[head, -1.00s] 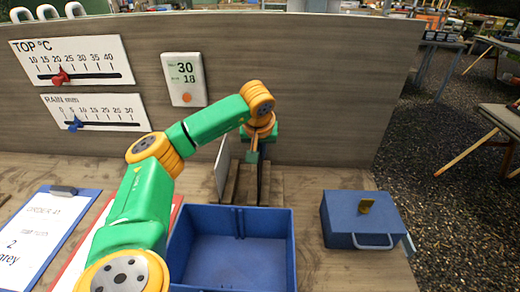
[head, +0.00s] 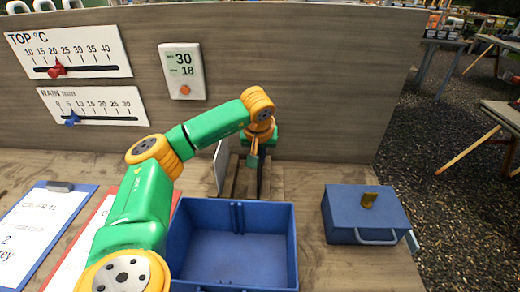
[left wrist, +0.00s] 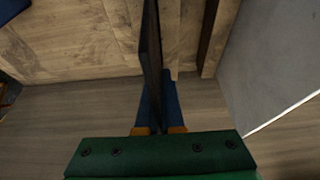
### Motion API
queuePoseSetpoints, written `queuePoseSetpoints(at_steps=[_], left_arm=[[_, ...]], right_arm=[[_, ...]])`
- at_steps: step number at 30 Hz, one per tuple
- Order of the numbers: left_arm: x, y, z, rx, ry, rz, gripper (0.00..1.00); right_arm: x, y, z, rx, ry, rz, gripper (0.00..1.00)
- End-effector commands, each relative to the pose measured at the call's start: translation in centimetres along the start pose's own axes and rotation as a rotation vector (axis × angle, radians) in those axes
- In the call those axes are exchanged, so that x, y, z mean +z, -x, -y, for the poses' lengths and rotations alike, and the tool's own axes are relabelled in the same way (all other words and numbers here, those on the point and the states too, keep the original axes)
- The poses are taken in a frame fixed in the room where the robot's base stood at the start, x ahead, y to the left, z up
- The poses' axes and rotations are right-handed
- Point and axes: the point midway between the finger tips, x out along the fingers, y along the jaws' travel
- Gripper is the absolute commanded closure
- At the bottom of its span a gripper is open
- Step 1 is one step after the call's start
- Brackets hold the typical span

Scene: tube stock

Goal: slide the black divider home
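The black divider (left wrist: 151,45) stands on edge between the two fingers of my left gripper (left wrist: 158,110) in the left wrist view. The fingers lie close along both its faces and appear shut on it. In the head view my left gripper (head: 254,158) points down at the back of the table, with the thin dark divider (head: 261,180) below it. A blue open box (head: 292,245) stands nearer, with vertical groove ribs on its far inner wall. The divider is behind the box, outside it. My right gripper is not in view.
A pale grey panel (head: 221,166) stands left of the divider, also in the left wrist view (left wrist: 270,65). A closed blue case (head: 345,210) stands at right. Clipboards (head: 35,235) lie at left. A grey wall (head: 320,90) with gauges closes the back.

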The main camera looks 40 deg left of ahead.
Motion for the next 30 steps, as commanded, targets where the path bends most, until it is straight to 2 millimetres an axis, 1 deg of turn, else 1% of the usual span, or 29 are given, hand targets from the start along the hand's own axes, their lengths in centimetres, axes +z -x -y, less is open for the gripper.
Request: queuePoseSetpoints(at_steps=[4, 6, 8, 9, 16, 18, 20, 24, 27, 30], left_arm=[[0.0, 0.0, 0.0, 0.000, 0.000, 0.000, 1.00], [0.0, 0.1, 0.0, 0.000, 0.000, 0.000, 0.80], [0.0, 0.1, 0.0, 0.000, 0.000, 0.000, 0.63], [0.0, 0.1, 0.0, 0.000, 0.000, 0.000, 0.61], [0.0, 0.1, 0.0, 0.000, 0.000, 0.000, 0.61], [0.0, 0.5, 0.0, 0.001, 0.000, 0.000, 0.61], [-0.1, 1.4, -0.1, 0.003, 0.000, -0.002, 0.61], [-0.1, 4.6, -0.1, 0.004, 0.000, -0.003, 0.61], [-0.1, 6.3, -0.1, 0.003, 0.000, -0.002, 0.61], [0.0, 7.1, 0.0, 0.001, -0.001, 0.000, 0.61]], right_arm=[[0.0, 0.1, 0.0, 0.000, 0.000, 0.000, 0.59], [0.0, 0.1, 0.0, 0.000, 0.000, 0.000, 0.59], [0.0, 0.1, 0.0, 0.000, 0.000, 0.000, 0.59], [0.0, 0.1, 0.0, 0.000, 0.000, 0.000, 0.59], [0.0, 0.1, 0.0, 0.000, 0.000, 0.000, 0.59], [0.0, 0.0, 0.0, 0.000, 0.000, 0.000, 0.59], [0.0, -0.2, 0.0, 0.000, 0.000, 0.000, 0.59], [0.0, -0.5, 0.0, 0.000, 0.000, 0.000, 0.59], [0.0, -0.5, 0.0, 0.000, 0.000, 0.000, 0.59], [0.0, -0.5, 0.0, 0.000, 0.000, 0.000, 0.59]])
